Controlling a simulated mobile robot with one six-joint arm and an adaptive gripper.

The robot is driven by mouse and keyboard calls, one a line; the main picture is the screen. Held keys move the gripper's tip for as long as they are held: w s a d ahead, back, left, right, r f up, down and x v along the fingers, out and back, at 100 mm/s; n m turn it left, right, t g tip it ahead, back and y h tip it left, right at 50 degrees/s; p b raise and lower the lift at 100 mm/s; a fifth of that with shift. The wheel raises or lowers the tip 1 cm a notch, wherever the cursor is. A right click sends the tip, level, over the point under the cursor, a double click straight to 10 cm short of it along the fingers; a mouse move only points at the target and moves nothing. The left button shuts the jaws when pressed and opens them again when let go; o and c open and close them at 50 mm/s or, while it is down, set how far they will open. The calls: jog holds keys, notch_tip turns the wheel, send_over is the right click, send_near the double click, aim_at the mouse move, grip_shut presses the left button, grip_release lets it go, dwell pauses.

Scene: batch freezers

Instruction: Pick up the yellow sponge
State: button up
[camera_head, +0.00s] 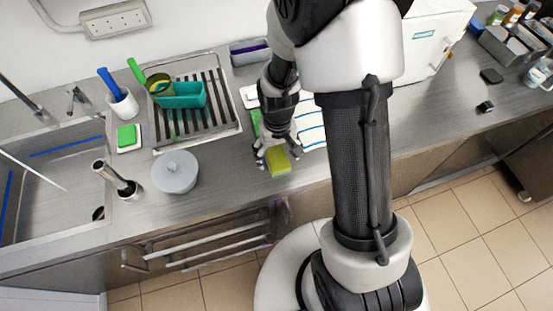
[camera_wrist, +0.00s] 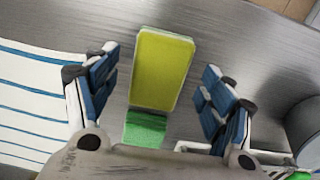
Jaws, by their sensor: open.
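The yellow sponge (camera_head: 278,161) lies on the metal counter near its front edge, just below my gripper in the head view. In the wrist view the yellow sponge (camera_wrist: 161,70) sits upright in the picture, between the two fingers, with a gap on each side. A green face or block (camera_wrist: 145,129) shows at its near end; I cannot tell whether it is part of the same sponge. My gripper (camera_wrist: 160,90) is open and empty, its blue-padded fingers on either side of the sponge. My gripper also shows in the head view (camera_head: 276,152), pointing down at the counter.
A striped cloth (camera_head: 310,127) lies right of my gripper. A grey lidded pot (camera_head: 175,172) stands to the left. A drying rack (camera_head: 215,125) holds a teal container (camera_head: 183,96). A green sponge (camera_head: 127,137) lies near the sink (camera_head: 50,190). Bare counter (camera_head: 225,180) lies between pot and sponge.

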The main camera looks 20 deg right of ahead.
notch_tip(320, 180, down, 2)
jog(key=shift+f, duration=0.25)
jog(key=shift+c, duration=0.4)
jog(key=shift+r, duration=0.1)
jog(key=c, duration=1)
jog(key=shift+o, duration=0.2)
